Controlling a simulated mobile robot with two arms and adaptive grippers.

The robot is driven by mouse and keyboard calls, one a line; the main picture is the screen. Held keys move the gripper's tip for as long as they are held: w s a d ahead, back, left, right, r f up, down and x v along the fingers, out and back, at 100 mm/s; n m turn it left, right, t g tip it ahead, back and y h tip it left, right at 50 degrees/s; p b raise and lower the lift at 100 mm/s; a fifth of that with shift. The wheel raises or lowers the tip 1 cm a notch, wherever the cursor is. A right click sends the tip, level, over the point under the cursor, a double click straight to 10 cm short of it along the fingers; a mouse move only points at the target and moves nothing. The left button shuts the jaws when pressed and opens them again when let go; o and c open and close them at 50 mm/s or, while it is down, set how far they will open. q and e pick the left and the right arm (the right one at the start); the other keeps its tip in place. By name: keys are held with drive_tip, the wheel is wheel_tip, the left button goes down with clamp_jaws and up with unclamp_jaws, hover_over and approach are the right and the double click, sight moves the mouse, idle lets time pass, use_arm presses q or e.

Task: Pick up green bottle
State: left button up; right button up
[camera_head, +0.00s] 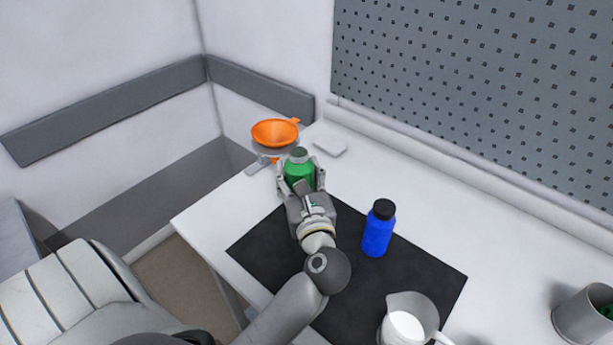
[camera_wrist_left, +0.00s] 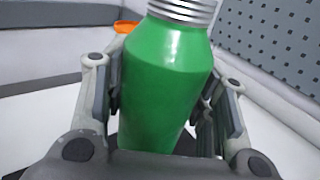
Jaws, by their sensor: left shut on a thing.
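The green bottle (camera_head: 299,168) with a grey cap stands near the back left edge of the black mat (camera_head: 266,252) in the head view. My left gripper (camera_head: 300,176) is shut on the bottle, with one finger on each side of it. In the left wrist view the green bottle (camera_wrist_left: 165,85) fills the middle between the fingers, close to upright, with its silver threaded neck at the top. The bottle's base is hidden behind the gripper, so I cannot tell whether it touches the table. My right gripper is not in view.
A blue bottle (camera_head: 378,230) with a black cap stands on the mat to the right. A white-filled pitcher (camera_head: 425,312) is at the front. A grey container (camera_head: 582,318) stands far right. The table between is clear.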

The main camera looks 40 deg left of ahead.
use_arm(q)
drive_tip(key=s+r+b, duration=0.1)
drive_tip(key=s+r, duration=0.2)
drive_tip(key=s, duration=0.4)
drive_tip(key=shift+s+r+b, duration=0.15)
drive_tip(key=shift+s+b, duration=0.05)
drive_tip(key=shift+b, duration=0.1)
